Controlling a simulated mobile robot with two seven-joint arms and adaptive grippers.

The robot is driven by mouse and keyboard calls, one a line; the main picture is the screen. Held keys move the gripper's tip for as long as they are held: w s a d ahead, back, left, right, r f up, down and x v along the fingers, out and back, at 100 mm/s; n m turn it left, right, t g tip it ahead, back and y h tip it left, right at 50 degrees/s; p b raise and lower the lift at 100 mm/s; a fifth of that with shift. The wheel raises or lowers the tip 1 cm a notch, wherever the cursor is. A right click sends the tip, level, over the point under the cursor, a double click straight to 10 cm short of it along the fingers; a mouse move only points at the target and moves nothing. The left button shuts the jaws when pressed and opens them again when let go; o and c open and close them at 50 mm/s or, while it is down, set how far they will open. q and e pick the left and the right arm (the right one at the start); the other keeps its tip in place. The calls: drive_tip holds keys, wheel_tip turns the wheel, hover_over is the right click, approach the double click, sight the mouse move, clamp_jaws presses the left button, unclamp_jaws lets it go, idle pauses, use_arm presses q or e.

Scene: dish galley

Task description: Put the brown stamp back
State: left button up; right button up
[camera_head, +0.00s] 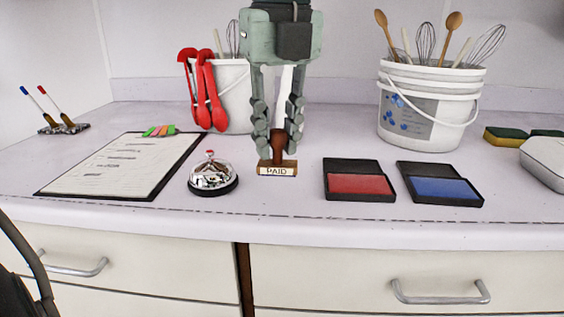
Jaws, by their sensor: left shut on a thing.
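The brown stamp (278,166) is in the middle of the counter, upright, with a pale "PAID" label on its front. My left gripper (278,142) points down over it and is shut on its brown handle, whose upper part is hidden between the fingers. The stamp's base appears to be at the counter surface; I cannot tell whether it touches. To its right lie an open red ink pad (358,185) and an open blue ink pad (440,189). My right gripper is not in view.
A silver bell (213,177) stands close left of the stamp, beside a clipboard (110,172). Behind are a white bucket with red tongs (206,95) and another bucket (425,120) of utensils. Sponges (507,136) lie at right. The counter between stamp and red pad is clear.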

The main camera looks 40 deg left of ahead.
use_arm(q)
drive_tip(key=w+f, duration=0.1)
drive_tip(key=w+a, duration=0.1)
drive_tip(key=shift+w+f, duration=0.4)
wheel_tip(320, 180, down, 4)
drive_tip(key=shift+r, duration=0.1)
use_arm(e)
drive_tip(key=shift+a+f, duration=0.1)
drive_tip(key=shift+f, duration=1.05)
use_arm(q)
drive_tip(key=shift+f, duration=0.25)
drive_tip(key=o, duration=0.6)
drive_tip(key=shift+o, duration=1.6)
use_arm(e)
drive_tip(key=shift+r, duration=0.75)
